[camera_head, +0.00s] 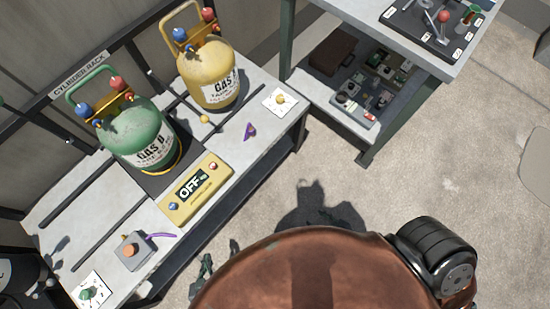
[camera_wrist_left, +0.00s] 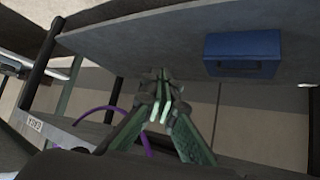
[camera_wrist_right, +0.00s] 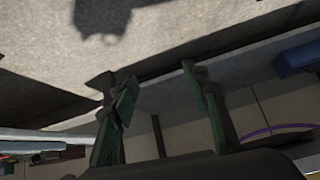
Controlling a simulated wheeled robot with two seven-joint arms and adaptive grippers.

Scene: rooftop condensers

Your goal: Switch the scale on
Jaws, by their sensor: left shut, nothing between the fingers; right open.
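The scale (camera_head: 205,197) is a yellow box on the rack bench, its display reading OFF. It has a blue button (camera_head: 173,206) and a red button (camera_head: 212,166). A dark plate behind it bears the green gas cylinder (camera_head: 139,126). My left gripper (camera_head: 207,260) is low in front of the bench, apart from the scale; its fingers are together and empty in the left wrist view (camera_wrist_left: 165,112). My right gripper (camera_head: 235,247) is partly hidden beside it; its fingers are apart and empty in the right wrist view (camera_wrist_right: 160,90).
A grey box with an orange button (camera_head: 132,250) and purple cable (camera_head: 160,236) sits left of the scale. A yellow cylinder (camera_head: 208,75) and a purple item (camera_head: 250,131) are farther right. A blue box (camera_wrist_left: 243,54) is in the left wrist view. A second table (camera_head: 463,62) stands right.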

